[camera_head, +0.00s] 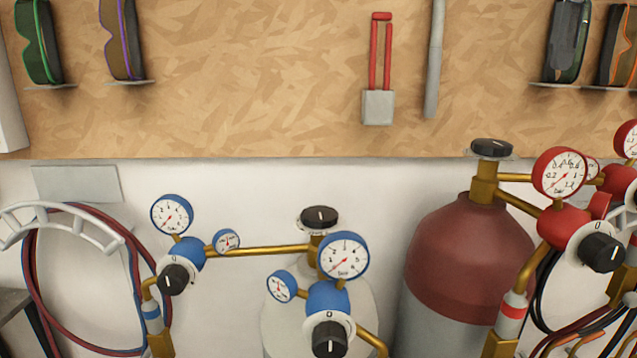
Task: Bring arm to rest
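Neither of my arms nor grippers shows in the head view. Two gas cylinders stand against the white wall. The right one is a dark red and grey cylinder (460,250) with a black top knob (491,148). The left one is a pale cylinder (275,325) with its own black top knob (319,217). Blue regulators with round gauges (343,256) hang on brass pipes at the left and middle. Red regulators (563,225) with gauges and a black knob (602,252) are at the right.
A chipboard panel (230,80) spans the wall above. It carries a red-handled tool (380,70), a grey rod (434,60) and goggles on small shelves (122,40). Coiled hoses (32,285) hang on a white holder (95,232) at left. More hoses hang at lower right.

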